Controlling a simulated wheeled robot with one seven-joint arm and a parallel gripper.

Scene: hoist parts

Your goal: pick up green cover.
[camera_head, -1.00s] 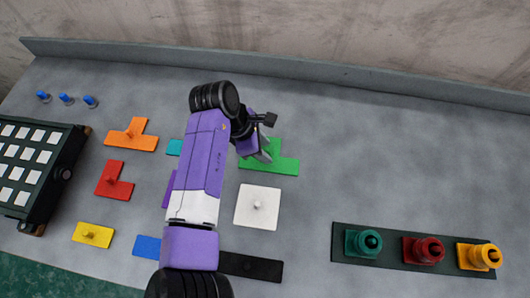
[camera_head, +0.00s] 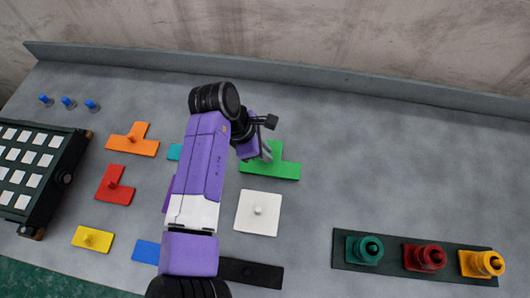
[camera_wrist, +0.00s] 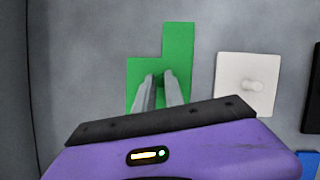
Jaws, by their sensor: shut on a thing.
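The green cover (camera_head: 284,170) is a flat stepped plate on the grey table, right of my arm in the head view. It also shows in the wrist view (camera_wrist: 178,42), where my gripper (camera_wrist: 160,80) reaches over it. My gripper's fingers are shut on the small knob of the green cover, which the fingertips mostly hide. In the head view my gripper (camera_head: 266,156) is at the cover's left part. The cover appears to lie flat on the table; I cannot tell if it is slightly raised.
A white square cover (camera_head: 257,211) lies close by, with a black one (camera_head: 252,271) in front. Orange (camera_head: 132,140), red (camera_head: 113,186) and yellow (camera_head: 92,239) covers lie left. A rack (camera_head: 408,268) with three coloured knobbed parts stands front right. The table's right back is clear.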

